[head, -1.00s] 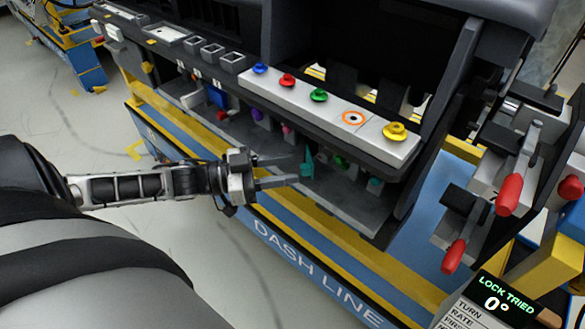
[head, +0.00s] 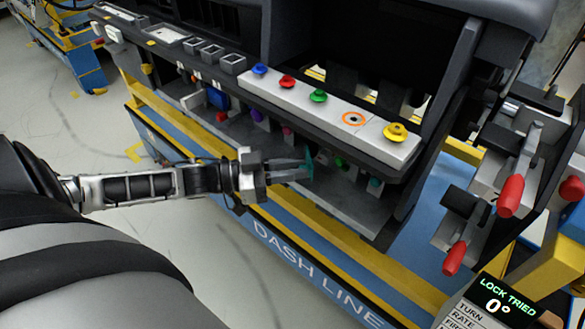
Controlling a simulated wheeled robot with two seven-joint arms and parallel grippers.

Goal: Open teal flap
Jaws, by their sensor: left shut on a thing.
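The teal flap (head: 310,163) is a small upright piece under the front overhang of the dashboard module, near the middle of the head view. My left gripper (head: 300,169) reaches in from the left, and its fingers are shut on the teal flap. The fingers partly cover the flap, so its hinge and lower edge are hard to make out. My right gripper is not in view.
A pale strip with blue, red, green and yellow knobs (head: 395,132) overhangs the recess. Other small coloured parts sit under it. Red-handled clamps (head: 510,196) stand at the right. A display (head: 493,299) reads "LOCK TRIED 0°".

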